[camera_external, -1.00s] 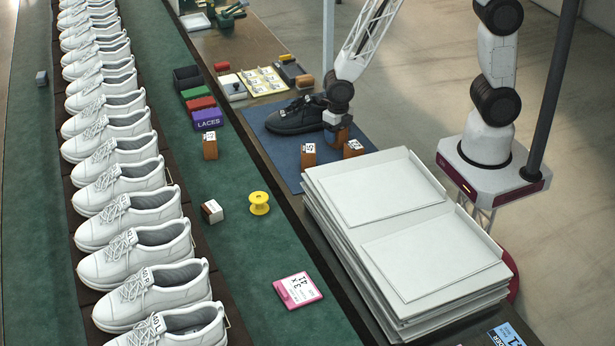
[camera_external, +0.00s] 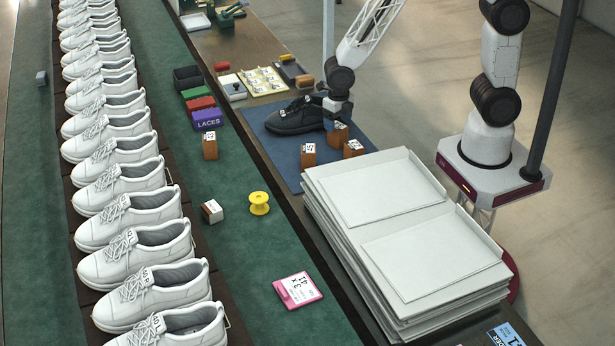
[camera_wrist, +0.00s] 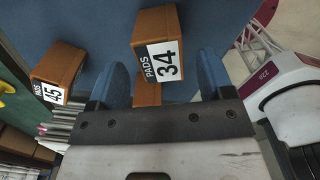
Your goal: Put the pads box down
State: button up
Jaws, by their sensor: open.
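My gripper (camera_external: 337,112) is over the far part of the blue mat, its two blue fingers spread apart (camera_wrist: 163,82). An orange-brown pads box (camera_external: 337,134) is on the mat directly below it. In the wrist view, a box labelled PADS 34 (camera_wrist: 157,22) lies just beyond the gap between the fingers, not gripped. A second brown surface (camera_wrist: 147,94) shows in that gap, partly hidden. A PADS 45 box (camera_wrist: 60,66) is to the left. In the external view, two more pads boxes stand nearby, one at left (camera_external: 308,156) and one at right (camera_external: 353,149).
A black shoe (camera_external: 293,117) lies on the blue mat (camera_external: 268,137), close left of my gripper. A tall stack of white sheets (camera_external: 400,190) stands in front of the mat. A purple laces box (camera_external: 207,119) and a yellow spool (camera_external: 259,203) are at left.

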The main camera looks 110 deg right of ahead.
aim_at(339, 126)
notch_tip(339, 126, up, 7)
jog(key=shift+r, duration=0.2)
dwell(0.3)
jog(key=shift+r, duration=0.1)
dwell(0.5)
jog(key=s+a+r+m+t, duration=0.1)
jog(key=s+a+r+m, duration=0.35)
jog(key=r, duration=0.25)
jog(key=s+a+r+m, duration=0.4)
jog(key=a+r+m, duration=0.2)
jog(key=r, duration=0.1)
jog(key=s+a+r+m, duration=0.3)
jog(key=s+m, duration=0.3)
jog(key=s, duration=0.1)
jog(key=s+a+r+m+t, duration=0.1)
jog(key=s+a+r+m, duration=0.2)
jog(key=s+m, duration=0.3)
jog(key=shift+s+a+r+t, duration=0.3)
jog(key=shift+s+a+r, duration=0.05)
jog(key=shift+s+r, duration=0.2)
